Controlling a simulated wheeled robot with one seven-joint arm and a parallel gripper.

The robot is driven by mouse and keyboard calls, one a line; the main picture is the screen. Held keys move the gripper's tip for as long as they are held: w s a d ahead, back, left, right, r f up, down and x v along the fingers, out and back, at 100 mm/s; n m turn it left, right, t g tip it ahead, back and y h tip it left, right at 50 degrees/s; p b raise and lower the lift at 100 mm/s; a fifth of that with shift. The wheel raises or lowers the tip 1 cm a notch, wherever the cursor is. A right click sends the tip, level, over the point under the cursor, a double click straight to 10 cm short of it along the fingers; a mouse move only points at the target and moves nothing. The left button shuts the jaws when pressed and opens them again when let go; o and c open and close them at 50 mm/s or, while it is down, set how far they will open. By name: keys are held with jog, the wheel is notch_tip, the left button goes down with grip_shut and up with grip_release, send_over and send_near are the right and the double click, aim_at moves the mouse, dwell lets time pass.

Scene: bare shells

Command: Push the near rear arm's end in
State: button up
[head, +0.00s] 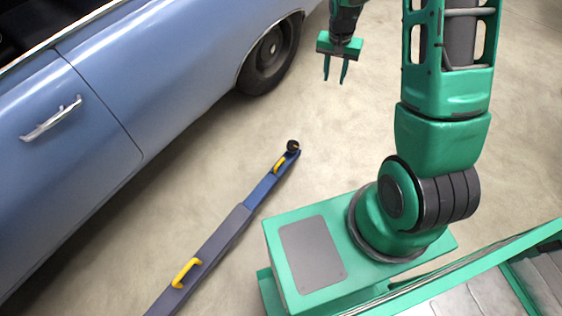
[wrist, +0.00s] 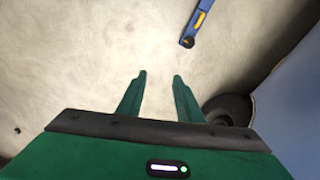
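The near rear arm is a long bar lying low along the floor beside the car. Its thicker grey section (head: 212,247) carries a yellow handle (head: 186,271). A narrower blue section (head: 268,183) comes out of it, with a smaller yellow handle (head: 279,164) and a dark round pad (head: 293,147) at its end. In the wrist view the blue end section (wrist: 199,20) shows at the top, with its dark pad (wrist: 187,42). My gripper (head: 335,80) is open and empty, beyond and to the right of the pad, apart from it. Its two fingers (wrist: 160,75) point over bare floor.
A light blue car (head: 150,75) stands at the left, with a rear wheel (head: 268,55) near my gripper; the wheel also shows in the wrist view (wrist: 230,108). Bare concrete floor (head: 330,130) lies between the bar's end and my gripper.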

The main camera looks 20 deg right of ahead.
jog(key=w+a+f, duration=0.2)
jog(key=f, duration=0.4)
jog(key=w+a+f, duration=0.2)
jog(key=w+f, duration=0.1)
jog(key=f, duration=0.2)
jog(key=m+t+y, duration=0.1)
jog(key=m+y, duration=0.1)
jog(key=m, duration=0.1)
send_near(280, 162)
jog(key=f, duration=0.5)
jog(key=w+f, duration=0.1)
jog(key=f, duration=0.2)
jog(key=shift+w+a, duration=0.15)
jog(key=shift+a, duration=0.2)
grip_shut()
